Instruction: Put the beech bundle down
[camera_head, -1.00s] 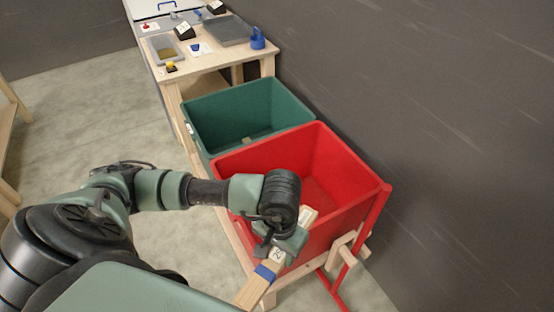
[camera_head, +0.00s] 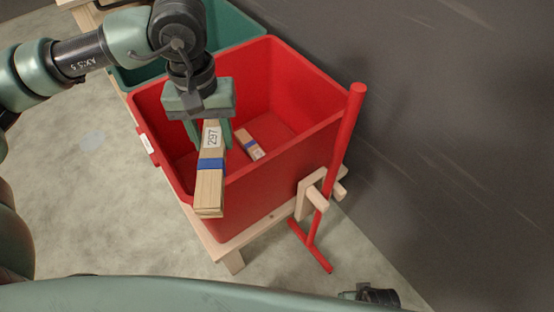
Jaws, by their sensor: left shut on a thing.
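My left gripper (camera_head: 209,133) points down over the red bin and is shut on the beech bundle (camera_head: 209,185). The bundle is a pale wooden stack with a blue band and a white label reading 297. It is held at the near left part of the red bin (camera_head: 282,165), with its near end sticking out past the front rim in the picture. Another banded wood bundle (camera_head: 250,144) lies on the bin's floor.
The green bin (camera_head: 232,28) stands behind the red one. A red T-shaped post (camera_head: 336,160) in a wooden bracket (camera_head: 311,196) stands at the red bin's right front. A wooden stand (camera_head: 235,240) carries the bins. A dark wall is at the right.

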